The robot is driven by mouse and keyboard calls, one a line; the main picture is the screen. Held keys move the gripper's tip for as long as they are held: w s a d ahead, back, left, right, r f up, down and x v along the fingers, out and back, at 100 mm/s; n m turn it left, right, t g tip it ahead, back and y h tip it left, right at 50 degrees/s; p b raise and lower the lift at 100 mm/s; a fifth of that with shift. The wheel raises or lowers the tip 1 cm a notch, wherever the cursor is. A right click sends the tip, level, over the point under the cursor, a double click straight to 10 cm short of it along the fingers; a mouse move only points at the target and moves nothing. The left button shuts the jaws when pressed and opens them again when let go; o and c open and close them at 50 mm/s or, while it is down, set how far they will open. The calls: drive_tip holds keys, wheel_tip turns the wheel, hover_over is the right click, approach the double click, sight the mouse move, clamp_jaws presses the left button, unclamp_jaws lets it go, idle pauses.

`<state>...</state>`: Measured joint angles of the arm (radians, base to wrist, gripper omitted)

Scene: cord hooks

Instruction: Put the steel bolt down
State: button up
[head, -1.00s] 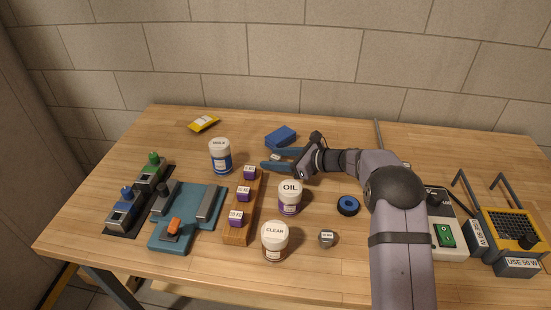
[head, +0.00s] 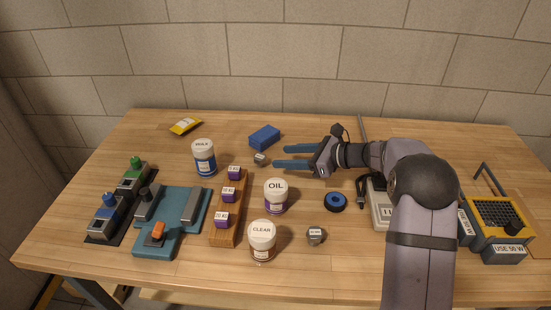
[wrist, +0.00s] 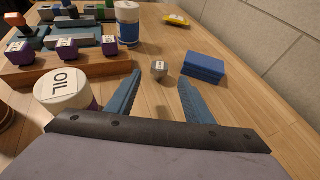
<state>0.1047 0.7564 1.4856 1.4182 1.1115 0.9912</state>
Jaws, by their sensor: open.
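A small grey steel piece with a white label (head: 260,159), which looks like the bolt, rests on the wooden table just in front of the blue block. The wrist view shows it upright (wrist: 159,69), just beyond the fingertips. My gripper (head: 281,156) is open and empty, low over the table to the right of the piece. Its two blue fingers (wrist: 160,77) are spread apart and do not touch the piece. A second labelled grey steel piece (head: 315,235) stands near the front; I cannot read either label.
The blue block (head: 264,137) lies close behind the piece. The OIL jar (head: 276,196) and blue ring (head: 335,202) stand in front of the gripper. The white-and-blue jar (head: 204,158) and wooden rack (head: 229,230) are left. Bare table lies behind the gripper.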

drive_tip(key=shift+v, duration=0.9)
